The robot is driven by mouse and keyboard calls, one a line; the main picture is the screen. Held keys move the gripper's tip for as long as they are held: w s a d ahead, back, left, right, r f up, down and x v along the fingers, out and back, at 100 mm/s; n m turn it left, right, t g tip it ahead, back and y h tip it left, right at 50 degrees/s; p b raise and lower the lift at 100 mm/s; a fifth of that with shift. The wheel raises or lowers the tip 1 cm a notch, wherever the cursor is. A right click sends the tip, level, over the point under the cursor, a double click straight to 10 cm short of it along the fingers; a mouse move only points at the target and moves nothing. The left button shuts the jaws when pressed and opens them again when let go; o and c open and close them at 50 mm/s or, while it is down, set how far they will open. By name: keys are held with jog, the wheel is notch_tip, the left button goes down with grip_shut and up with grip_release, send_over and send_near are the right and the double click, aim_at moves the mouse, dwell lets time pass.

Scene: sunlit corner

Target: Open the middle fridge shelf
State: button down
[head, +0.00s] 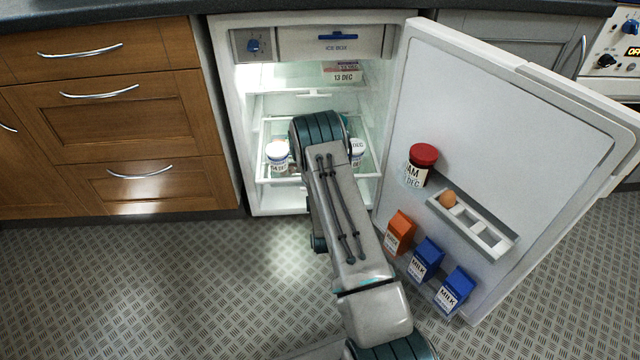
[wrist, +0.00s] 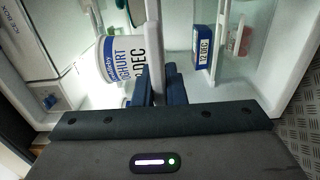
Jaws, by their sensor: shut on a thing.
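The fridge (head: 233,130) stands with its door (head: 480,120) swung wide to the right. A glass shelf with a white rim (head: 281,181) holds white tubs inside it, and my arm reaches in over the front. In the head view my arm hides my gripper and part of the shelf. In the wrist view my gripper (wrist: 158,84) has its dark fingers closed around a white shelf bar (wrist: 152,40). A yoghurt tub (wrist: 120,58) is just left of the bar. I cannot tell how far the shelf is pulled out.
The door carries a red-lidded jam jar (head: 421,166), an egg rack (head: 470,222) with an egg, an orange carton (head: 399,233) and blue milk cartons (head: 426,260). Wooden drawers (head: 110,120) stand at left. The floor before the fridge is clear. A blue box (wrist: 203,46) shows in the wrist view.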

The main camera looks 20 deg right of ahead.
jog(key=shift+s+a, duration=0.1)
jog(key=c, duration=1.5)
grip_release()
jog(key=shift+s, duration=0.1)
jog(key=p+v, duration=0.3)
jog(key=v, duration=1)
jog(key=shift+s+a, duration=0.1)
jog(key=shift+s, duration=0.25)
